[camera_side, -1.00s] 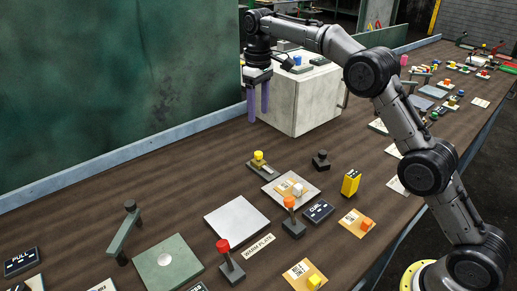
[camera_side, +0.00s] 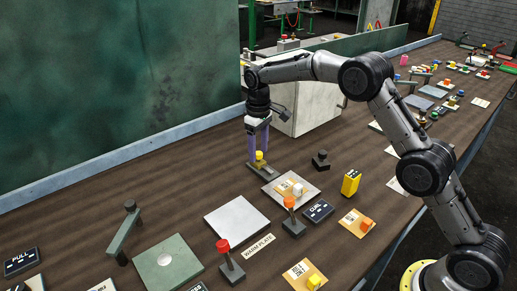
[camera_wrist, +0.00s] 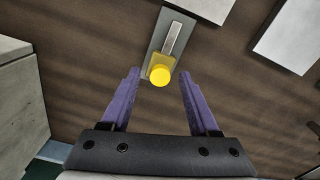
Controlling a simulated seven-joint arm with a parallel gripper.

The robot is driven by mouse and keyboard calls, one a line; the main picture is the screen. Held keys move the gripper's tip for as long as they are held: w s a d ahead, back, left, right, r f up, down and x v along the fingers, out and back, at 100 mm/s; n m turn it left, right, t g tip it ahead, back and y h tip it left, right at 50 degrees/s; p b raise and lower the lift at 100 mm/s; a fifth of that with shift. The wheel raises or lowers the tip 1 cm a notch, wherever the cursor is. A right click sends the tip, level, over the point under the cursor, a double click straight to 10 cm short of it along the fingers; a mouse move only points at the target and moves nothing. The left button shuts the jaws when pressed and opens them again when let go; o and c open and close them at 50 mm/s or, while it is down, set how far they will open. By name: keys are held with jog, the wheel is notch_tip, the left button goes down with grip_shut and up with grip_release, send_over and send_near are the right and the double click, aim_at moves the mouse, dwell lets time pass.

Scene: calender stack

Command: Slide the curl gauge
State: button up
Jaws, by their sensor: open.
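The curl gauge (camera_side: 266,172) is a dark base with a pale slot and a yellow slider knob (camera_side: 259,156). It stands on the brown table, behind the grey plate with the orange card. In the wrist view the yellow knob (camera_wrist: 160,75) sits at the near end of the slot (camera_wrist: 173,38). My gripper (camera_side: 258,159) has purple fingers and is low at the gauge. In the wrist view the open fingers (camera_wrist: 159,76) point toward the knob, one on each side, with gaps between them and it. Contact cannot be told in the side view.
A grey plate with an orange card and white block (camera_side: 308,196) lies just in front of the gauge. A small black knob (camera_side: 321,160) stands to its right. A large pale box (camera_side: 310,105) stands behind. Bare table lies to the left.

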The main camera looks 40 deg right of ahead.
jog(key=shift+c, duration=0.3)
grip_shut()
dwell(1.2)
